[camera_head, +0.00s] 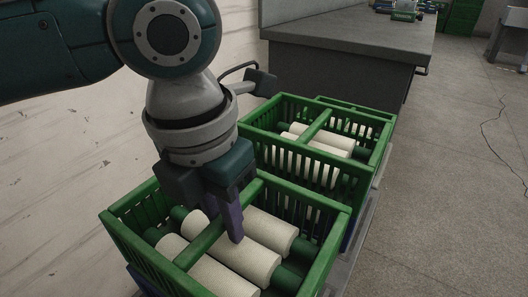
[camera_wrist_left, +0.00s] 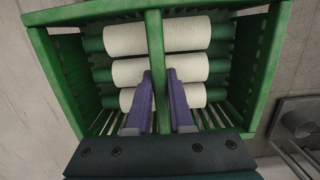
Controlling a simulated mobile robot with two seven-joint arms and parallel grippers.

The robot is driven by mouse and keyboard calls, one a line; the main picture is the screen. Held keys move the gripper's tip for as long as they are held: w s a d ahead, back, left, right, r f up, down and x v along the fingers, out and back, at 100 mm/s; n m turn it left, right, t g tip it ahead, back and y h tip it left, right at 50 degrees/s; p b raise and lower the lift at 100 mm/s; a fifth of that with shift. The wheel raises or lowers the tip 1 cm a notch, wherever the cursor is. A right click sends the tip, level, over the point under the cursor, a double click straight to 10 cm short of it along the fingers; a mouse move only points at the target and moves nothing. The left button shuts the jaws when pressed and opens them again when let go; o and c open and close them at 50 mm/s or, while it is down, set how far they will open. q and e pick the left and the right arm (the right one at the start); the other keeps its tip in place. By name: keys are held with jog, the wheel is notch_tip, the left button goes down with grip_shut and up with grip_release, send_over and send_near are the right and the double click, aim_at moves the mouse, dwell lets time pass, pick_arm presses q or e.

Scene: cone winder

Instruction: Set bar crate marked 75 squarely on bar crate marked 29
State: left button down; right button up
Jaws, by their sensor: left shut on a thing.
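A green slatted bar crate (camera_head: 318,226) with white rollers on green cores is nearest me in the head view. My left gripper (camera_head: 236,222) points down into it, with purple fingers at its middle bar. In the left wrist view the fingers (camera_wrist_left: 160,82) stand on either side of that bar (camera_wrist_left: 155,45), shut on it. The crate looks level; whether it is clear of its support is hard to tell. A second such crate (camera_head: 372,172) stands just behind it. No number shows on either crate. My right gripper is out of view.
Another green crate rim (camera_head: 350,104) shows close behind the second crate. A grey cabinet (camera_head: 345,65) stands beyond. A pale wall (camera_head: 60,190) is at the left. Grey floor (camera_head: 440,200) is open at the right.

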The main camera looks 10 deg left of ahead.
pick_arm(q)
jog(key=c, duration=0.8)
grip_release()
jog(key=shift+w, duration=0.1)
jog(key=shift+c, duration=0.2)
jog(key=shift+o, duration=0.6)
